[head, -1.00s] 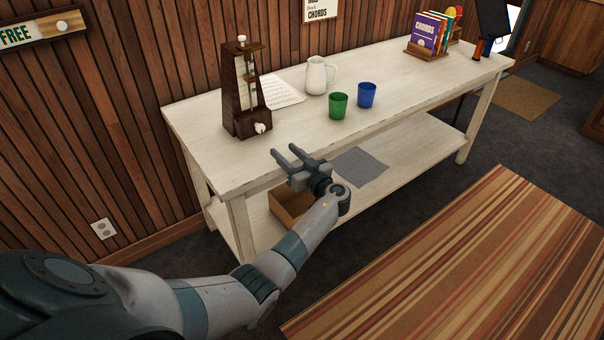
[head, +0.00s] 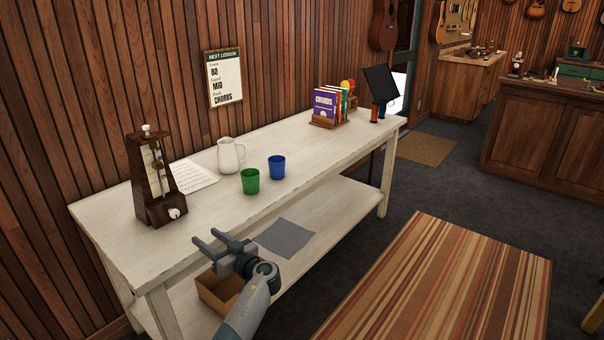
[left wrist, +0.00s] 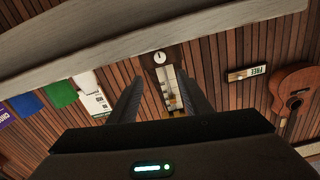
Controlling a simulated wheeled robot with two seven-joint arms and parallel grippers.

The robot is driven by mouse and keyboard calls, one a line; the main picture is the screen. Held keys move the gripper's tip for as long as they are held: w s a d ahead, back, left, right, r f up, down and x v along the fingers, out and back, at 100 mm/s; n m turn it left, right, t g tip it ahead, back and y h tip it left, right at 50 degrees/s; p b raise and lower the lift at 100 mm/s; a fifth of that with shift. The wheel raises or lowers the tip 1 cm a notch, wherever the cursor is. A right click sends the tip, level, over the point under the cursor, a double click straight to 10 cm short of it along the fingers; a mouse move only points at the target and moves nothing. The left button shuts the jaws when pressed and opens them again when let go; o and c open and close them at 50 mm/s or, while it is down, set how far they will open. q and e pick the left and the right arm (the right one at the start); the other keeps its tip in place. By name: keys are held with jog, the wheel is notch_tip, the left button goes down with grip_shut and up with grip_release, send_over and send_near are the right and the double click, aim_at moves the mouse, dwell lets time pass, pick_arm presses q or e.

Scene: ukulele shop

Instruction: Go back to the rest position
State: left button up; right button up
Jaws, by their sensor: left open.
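My left gripper (head: 222,240) is open and empty. In the head view it is at the front edge of the white table (head: 120,236), with its fingers pointing toward the wall. In the left wrist view its two fingers (left wrist: 157,98) stand apart with nothing between them. The metronome (left wrist: 160,58) shows beyond the fingers there, out of their grasp. My right gripper is in neither view.
On the tabletop stand the metronome (head: 155,185), a white pitcher (head: 230,155), a green cup (head: 250,181), a blue cup (head: 276,167) and books (head: 327,105) in a holder. A box (head: 215,290) and grey cloth (head: 286,238) lie on the lower shelf. A striped rug (head: 450,285) covers open floor.

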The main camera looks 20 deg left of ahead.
pick_arm(q)
jog(key=s+d+f+m+g+h, duration=0.1)
jog(key=s+d+f+m+h, duration=0.25)
jog(key=s+f, duration=0.65)
jog(key=s+d+f+m+g+h, duration=0.15)
jog(key=s+d+f+h, duration=0.3)
jog(key=s+f, duration=0.55)
jog(key=s+d+r+m+h, duration=0.1)
jog(key=s+d+m+h, duration=0.2)
jog(key=s+d, duration=0.45)
jog(key=s+d+r+m+h, duration=0.2)
jog(key=s+d+m+h, duration=0.15)
jog(key=s, duration=0.75)
jog(key=s+d+r+m+h, duration=0.1)
jog(key=s+d+m+h, duration=0.1)
jog(key=s+d, duration=0.55)
jog(key=w+d+f+h, duration=0.1)
jog(key=w+f, duration=0.2)
jog(key=f, duration=0.6)
jog(key=w+d+f, duration=0.1)
jog(key=w+f, duration=0.1)
jog(key=f, duration=0.8)
notch_tip(320, 180, down, 15)
jog(key=s+d+t+h, duration=0.1)
jog(key=s+d+t, duration=0.1)
jog(key=t, duration=0.1)
jog(key=shift+s+d+m, duration=0.35)
jog(key=shift+s+m, duration=0.05)
jog(key=shift+m, duration=0.05)
